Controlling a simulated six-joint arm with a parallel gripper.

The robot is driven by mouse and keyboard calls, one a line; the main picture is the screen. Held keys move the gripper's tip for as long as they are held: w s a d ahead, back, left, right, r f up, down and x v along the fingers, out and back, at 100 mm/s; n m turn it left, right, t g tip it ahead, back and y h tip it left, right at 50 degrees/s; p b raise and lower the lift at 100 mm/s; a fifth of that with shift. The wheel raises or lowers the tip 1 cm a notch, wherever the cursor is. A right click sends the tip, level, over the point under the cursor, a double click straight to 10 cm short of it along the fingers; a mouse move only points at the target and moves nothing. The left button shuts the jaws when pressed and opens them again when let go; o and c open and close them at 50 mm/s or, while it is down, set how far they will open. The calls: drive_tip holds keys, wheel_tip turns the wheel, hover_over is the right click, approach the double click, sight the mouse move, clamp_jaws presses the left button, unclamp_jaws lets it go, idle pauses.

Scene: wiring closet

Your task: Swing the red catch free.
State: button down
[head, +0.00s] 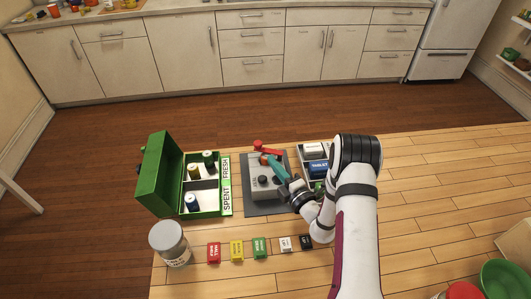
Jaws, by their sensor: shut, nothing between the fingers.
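The red catch (268,149) is a short red bar with a round knob at its left end. It lies at the far edge of a grey device (258,189) with black knobs, which sits on a dark grey mat (252,208). My gripper (266,161) is shut and empty, reaching in from the right over the device's far part. Its tips are just on the near side of the catch; I cannot tell whether they touch it. My gripper covers part of the device's right side.
Left of the mat stands an open green box (160,185) with several small cylinders, beside a SPENT/FRESH label strip (226,185). A tray with a blue block (318,166) is close on the right. A jar (170,243) and several coloured tags (259,247) lie nearer. The table's right side has free room.

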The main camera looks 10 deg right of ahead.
sight(265, 148)
drive_tip(key=shift+x, duration=2.55)
drive_tip(key=shift+w, duration=0.3)
drive_tip(key=shift+w+a, duration=0.1)
drive_tip(key=shift+w, duration=0.75)
drive_tip(key=shift+w+d, duration=0.3)
drive_tip(key=shift+w, duration=0.5)
drive_tip(key=shift+w+d, duration=0.15)
drive_tip(key=shift+w, duration=0.05)
drive_tip(key=shift+s, duration=0.1)
